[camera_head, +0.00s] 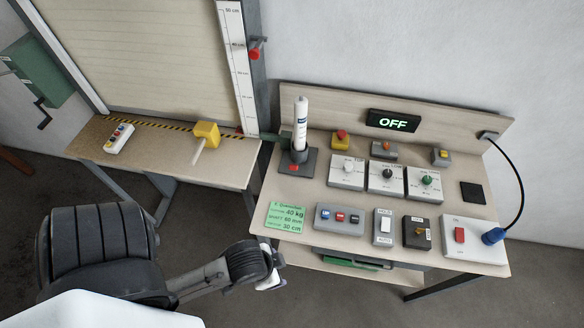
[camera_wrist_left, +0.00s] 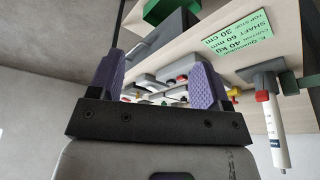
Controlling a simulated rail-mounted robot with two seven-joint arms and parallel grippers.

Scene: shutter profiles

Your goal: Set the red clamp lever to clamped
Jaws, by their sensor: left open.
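A red lever (camera_head: 293,168) sits at the foot of a grey clamp stand (camera_head: 309,160) on the workbench's left side. The stand holds an upright white tube (camera_head: 300,125). In the left wrist view the red lever (camera_wrist_left: 262,96) is on the grey clamp block (camera_wrist_left: 264,78), with the tube (camera_wrist_left: 276,135) beside it. I cannot tell its setting. My left gripper (camera_head: 270,272) is at the bench's front left edge, nearer than the stand and apart from it. In the wrist view its purple fingers (camera_wrist_left: 153,85) are spread and empty. My right gripper is not in view.
A green card (camera_head: 287,217) lies in front of the stand. Several switch boxes (camera_head: 386,178) fill the bench's middle and right. A black sign (camera_head: 393,121) reads OFF. A second bench (camera_head: 160,150) stands at left before the shutter. Another red part (camera_head: 254,54) is on the shutter's side post.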

